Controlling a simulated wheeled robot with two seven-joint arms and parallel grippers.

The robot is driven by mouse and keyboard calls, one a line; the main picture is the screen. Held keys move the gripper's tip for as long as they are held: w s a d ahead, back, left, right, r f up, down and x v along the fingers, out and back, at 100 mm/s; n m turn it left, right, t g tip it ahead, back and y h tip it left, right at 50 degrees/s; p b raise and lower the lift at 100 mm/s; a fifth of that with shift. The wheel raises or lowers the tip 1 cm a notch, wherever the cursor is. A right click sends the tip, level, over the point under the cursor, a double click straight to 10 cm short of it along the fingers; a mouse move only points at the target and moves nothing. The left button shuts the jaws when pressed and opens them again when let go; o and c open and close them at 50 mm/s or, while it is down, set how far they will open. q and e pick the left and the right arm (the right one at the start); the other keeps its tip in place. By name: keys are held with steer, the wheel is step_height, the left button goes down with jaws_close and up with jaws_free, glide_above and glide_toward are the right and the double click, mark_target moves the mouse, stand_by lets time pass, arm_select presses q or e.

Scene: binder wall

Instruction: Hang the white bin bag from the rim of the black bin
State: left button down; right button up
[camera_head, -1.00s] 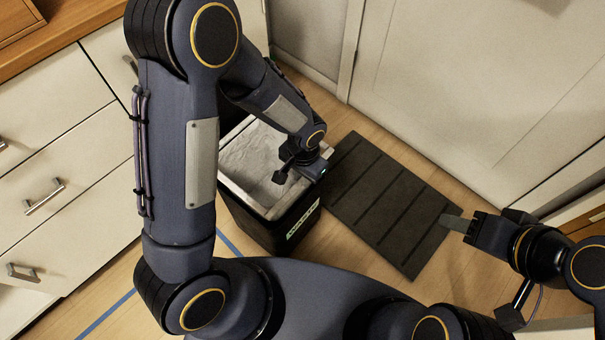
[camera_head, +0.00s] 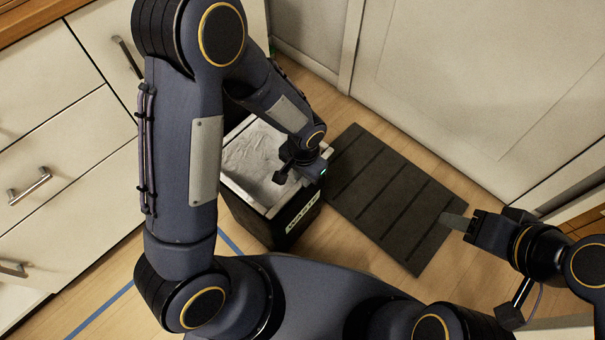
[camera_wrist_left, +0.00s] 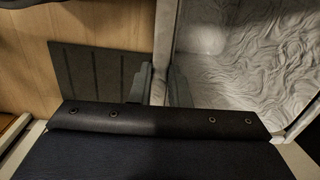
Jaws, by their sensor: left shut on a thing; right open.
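The black bin (camera_head: 262,228) stands on the floor with a label on its front. The white bin bag (camera_head: 250,160) lines its opening, crumpled inside; it also shows in the left wrist view (camera_wrist_left: 265,60). My left gripper (camera_head: 311,172) is at the bin's right rim. In the left wrist view its fingers (camera_wrist_left: 160,86) are shut on a pale strip at the rim, seemingly the bag's edge. The exact grip and the bin's far left side are partly hidden by my arm and hand. My right gripper (camera_head: 462,222) is open and empty, above the mat's right edge, away from the bin.
A dark ribbed mat (camera_head: 385,195) lies on the wooden floor right of the bin. Pale drawers (camera_head: 60,150) with handles stand at the left. A pale panelled front (camera_head: 470,80) closes off the back right. Blue tape (camera_head: 100,310) marks the floor at lower left.

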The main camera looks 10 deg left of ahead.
arm_select(q)
steer(key=c, duration=1.3)
jaws_free()
steer(key=shift+r, duration=0.1)
step_height(320, 180, up, 8)
steer(key=p, duration=0.3)
steer(key=s+a+r+n+t+h, duration=0.1)
steer(key=s+a+r+n+h, duration=0.2)
steer(key=a+r, duration=0.6)
steer(key=s+a+r+n+t+h, duration=0.15)
steer(key=s+r+n+t, duration=0.25)
steer(key=s+r, duration=0.65)
step_height(320, 180, up, 26)
steer(key=s+p, duration=0.2)
steer(key=p, duration=2.6)
steer(key=shift+r, duration=0.2)
